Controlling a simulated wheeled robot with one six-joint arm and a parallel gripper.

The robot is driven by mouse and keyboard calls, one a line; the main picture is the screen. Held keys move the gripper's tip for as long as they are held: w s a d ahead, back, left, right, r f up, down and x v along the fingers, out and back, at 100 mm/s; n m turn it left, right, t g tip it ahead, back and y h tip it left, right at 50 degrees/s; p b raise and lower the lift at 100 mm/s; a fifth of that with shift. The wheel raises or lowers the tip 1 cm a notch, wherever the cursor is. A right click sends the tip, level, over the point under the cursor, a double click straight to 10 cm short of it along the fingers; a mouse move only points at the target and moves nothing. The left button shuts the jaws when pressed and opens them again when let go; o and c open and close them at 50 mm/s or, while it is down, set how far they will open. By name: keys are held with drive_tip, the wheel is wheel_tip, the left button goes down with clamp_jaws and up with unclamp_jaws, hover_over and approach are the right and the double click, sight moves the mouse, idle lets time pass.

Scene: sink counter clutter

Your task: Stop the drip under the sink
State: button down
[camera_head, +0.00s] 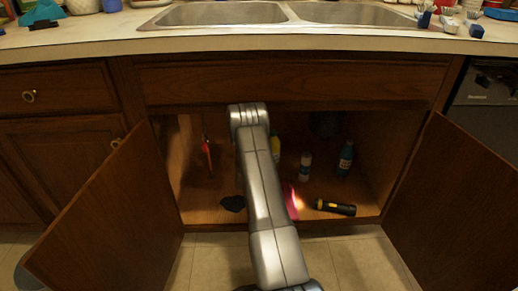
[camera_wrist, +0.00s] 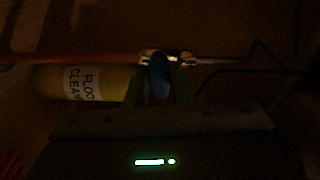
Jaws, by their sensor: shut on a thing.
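In the wrist view a copper-coloured pipe (camera_wrist: 90,58) runs in from the left to a shiny valve fitting (camera_wrist: 188,58), with a thin line going on to the right. A blue valve handle (camera_wrist: 160,76) hangs at the fitting, upright in the picture. My gripper (camera_wrist: 162,84) is shut on this handle, one finger on each side. The view is very dark, so finger contact is hard to make out. In the head view my arm reaches into the open cabinet under the sink (camera_head: 225,14). It hides my gripper and the valve there. No water drop is visible.
A yellow floor cleaner bottle (camera_wrist: 85,84) lies across the wrist view, close left of my gripper. In the cabinet stand a white bottle (camera_head: 305,167) and a teal bottle (camera_head: 345,158). A flashlight (camera_head: 335,207) and dark cloth (camera_head: 233,203) lie in front. Open doors (camera_head: 110,215) flank the cabinet.

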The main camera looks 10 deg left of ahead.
drive_tip(key=shift+m, duration=0.6)
drive_tip(key=shift+f, duration=0.1)
drive_tip(key=c, duration=1.3)
unclamp_jaws()
drive_tip(key=shift+o, duration=0.2)
drive_tip(key=shift+s, duration=0.1)
drive_tip(key=p+v, duration=0.4)
drive_tip(key=v, duration=0.9)
drive_tip(key=shift+s, duration=0.35)
drive_tip(key=shift+d, duration=0.1)
